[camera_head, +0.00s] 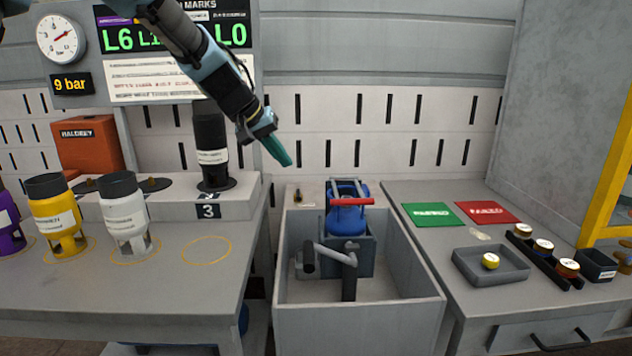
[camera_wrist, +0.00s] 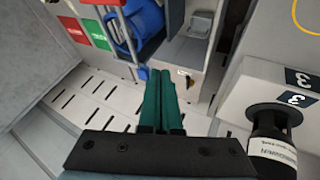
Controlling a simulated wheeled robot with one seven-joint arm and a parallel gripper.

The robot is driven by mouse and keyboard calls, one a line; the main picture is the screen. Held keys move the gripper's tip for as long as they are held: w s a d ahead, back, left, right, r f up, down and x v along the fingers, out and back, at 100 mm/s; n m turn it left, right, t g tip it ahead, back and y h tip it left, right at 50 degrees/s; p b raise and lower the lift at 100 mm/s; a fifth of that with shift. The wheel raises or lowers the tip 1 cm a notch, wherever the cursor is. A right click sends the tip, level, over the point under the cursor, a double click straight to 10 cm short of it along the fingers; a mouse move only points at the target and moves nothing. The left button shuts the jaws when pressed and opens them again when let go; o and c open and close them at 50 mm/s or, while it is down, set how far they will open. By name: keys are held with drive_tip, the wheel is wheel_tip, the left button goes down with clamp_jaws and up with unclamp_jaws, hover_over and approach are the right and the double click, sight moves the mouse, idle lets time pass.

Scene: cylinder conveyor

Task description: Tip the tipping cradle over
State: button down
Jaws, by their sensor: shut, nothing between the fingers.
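In the wrist view the blue cylinder (camera_wrist: 143,22) shows at the top, beside grey frame bars. My gripper (camera_head: 284,160) has green fingers and is shut and empty. It is in the air to the left of the cradle and above it, apart from it. In the wrist view the gripper (camera_wrist: 160,78) points toward the back ledge of the tub.
A black cylinder (camera_head: 210,145) stands on the left raised shelf, close to my arm. The right bench holds a tray (camera_head: 490,277) and a green mat (camera_head: 433,214).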

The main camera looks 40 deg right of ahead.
drive_tip(key=shift+s+d+r, duration=0.15)
drive_tip(key=shift+d+r, duration=0.05)
drive_tip(key=shift+d, duration=0.3)
drive_tip(key=s+d+f+p, duration=0.2)
drive_tip(key=d+f+p, duration=0.2)
drive_tip(key=d+f, duration=0.4)
drive_tip(key=shift+s+d, duration=0.25)
drive_tip(key=shift+d, duration=0.25)
